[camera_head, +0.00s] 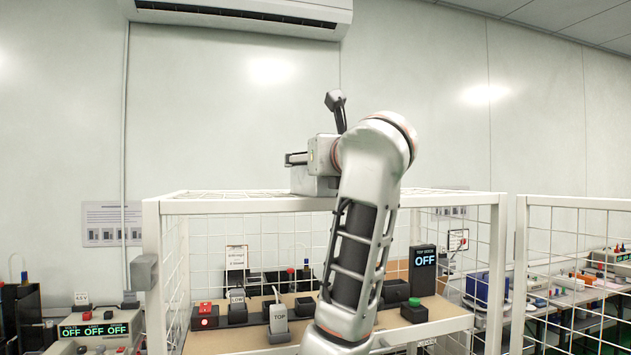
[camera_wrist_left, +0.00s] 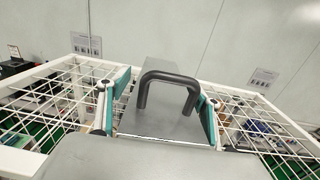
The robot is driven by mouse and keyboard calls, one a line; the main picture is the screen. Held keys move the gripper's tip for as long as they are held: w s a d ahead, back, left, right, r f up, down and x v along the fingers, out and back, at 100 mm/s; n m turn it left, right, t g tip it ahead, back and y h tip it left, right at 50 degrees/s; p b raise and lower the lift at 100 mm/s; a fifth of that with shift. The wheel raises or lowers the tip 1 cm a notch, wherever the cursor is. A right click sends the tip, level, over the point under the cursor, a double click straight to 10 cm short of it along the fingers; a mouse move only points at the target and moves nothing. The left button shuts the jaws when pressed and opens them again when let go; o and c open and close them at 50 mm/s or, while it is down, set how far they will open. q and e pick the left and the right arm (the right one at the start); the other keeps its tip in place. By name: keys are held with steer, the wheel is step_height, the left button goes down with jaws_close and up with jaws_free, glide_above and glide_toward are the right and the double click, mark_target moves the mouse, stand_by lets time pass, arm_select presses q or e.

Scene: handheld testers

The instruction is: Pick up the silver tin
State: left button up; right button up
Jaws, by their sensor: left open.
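The silver tin (camera_head: 312,185) is a grey box on the wire top of the white cage, partly hidden behind my arm in the head view. In the left wrist view the tin (camera_wrist_left: 166,122) has a black arched handle (camera_wrist_left: 168,77) on its face. My left gripper (camera_head: 296,160) is at the tin, and its fingers are open. In the left wrist view the teal-padded fingers of the left gripper (camera_wrist_left: 162,92) stand on either side of the tin and handle. I cannot tell whether the pads touch it. My right gripper is not in view.
The white wire cage (camera_head: 240,204) surrounds a wooden bench (camera_head: 235,340) with several small testers and a display reading OFF (camera_head: 423,262). A second cage (camera_head: 575,202) stands at right. A control unit (camera_head: 95,330) sits at lower left. Above the cage top is open space before the wall.

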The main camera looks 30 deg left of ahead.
arm_select(q)
steer(key=shift+w, duration=0.1)
steer(key=c, duration=1.4)
steer(key=shift+c, duration=0.2)
steer(key=shift+a+r, duration=0.1)
